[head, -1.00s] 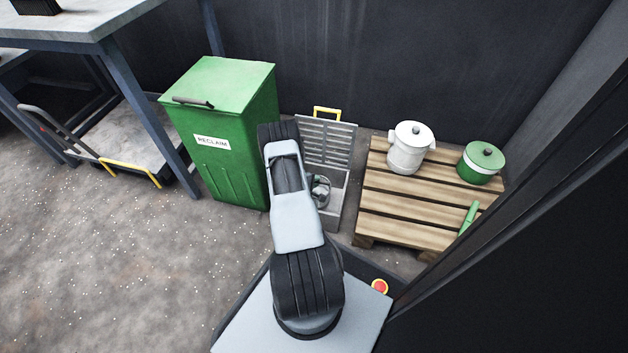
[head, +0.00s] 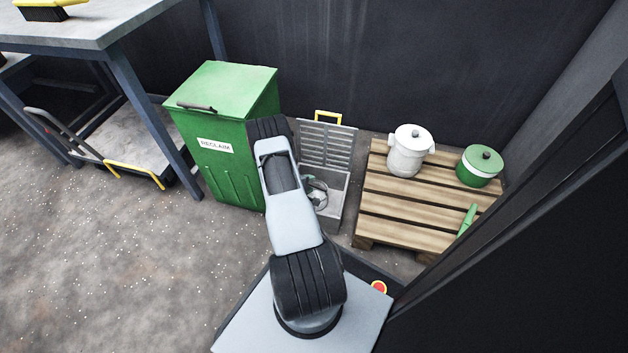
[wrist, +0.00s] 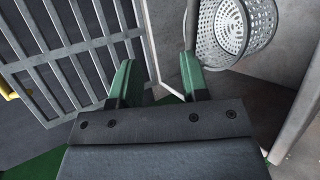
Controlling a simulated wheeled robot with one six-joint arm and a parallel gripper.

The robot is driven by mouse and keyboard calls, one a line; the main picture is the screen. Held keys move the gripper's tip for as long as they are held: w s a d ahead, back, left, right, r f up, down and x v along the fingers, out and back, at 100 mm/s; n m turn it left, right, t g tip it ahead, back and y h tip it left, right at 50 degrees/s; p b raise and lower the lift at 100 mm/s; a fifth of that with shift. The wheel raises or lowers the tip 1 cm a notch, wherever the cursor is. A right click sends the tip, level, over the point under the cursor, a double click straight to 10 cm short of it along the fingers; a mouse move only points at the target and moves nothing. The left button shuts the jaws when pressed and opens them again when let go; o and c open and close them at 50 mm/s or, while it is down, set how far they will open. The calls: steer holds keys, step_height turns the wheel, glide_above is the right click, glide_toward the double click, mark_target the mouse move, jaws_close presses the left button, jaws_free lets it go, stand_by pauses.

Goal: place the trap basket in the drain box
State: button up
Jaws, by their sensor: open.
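The trap basket, a pale perforated round basket (wrist: 236,28), is at the top right of the wrist view, beside grey walls. It appears to lie in the drain box (head: 335,207), a grey box with a slatted grate and yellow handle behind it. In the head view, a round shape with a thin curved line shows inside the box, partly hidden by my arm. My gripper (wrist: 157,70), with green fingers, is open and empty. The basket is beyond and right of the fingers, apart from them. In the head view my arm hides the gripper.
The slatted grate (wrist: 65,70) stands close at the gripper's left. A green reclaim bin (head: 228,150) stands left of the box. A wooden pallet (head: 405,210) to the right bears a white pot (head: 408,155) and a green pot (head: 479,168). Open floor lies at left.

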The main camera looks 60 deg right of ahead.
steer(key=p+v, duration=0.2)
steer(key=v, duration=0.5)
steer(key=shift+a+r, duration=0.2)
steer(key=shift+a, duration=0.1)
steer(key=w+a+r+m+g+y, duration=0.15)
steer(key=a+r, duration=0.25)
steer(key=r, duration=0.6)
steer(key=w+a+r+m+y, duration=0.15)
steer(key=a+r, duration=0.25)
steer(key=r, duration=0.7)
steer(key=s+a+r+t+y, duration=0.2)
steer(key=a+r, duration=0.3)
steer(key=a, duration=0.3)
steer(key=s+a+r+n+t+y, duration=0.1)
steer(key=a+r+t+y, duration=0.1)
steer(key=a+r, duration=0.4)
steer(key=s+a+r+t+y, duration=0.2)
steer(key=a+r+y, duration=0.2)
steer(key=a, duration=0.7)
steer(key=shift+s+a+r+n+y, duration=0.3)
steer(key=shift+s+r+n, duration=0.1)
steer(key=shift+r, duration=0.5)
steer(key=shift+p, duration=0.3)
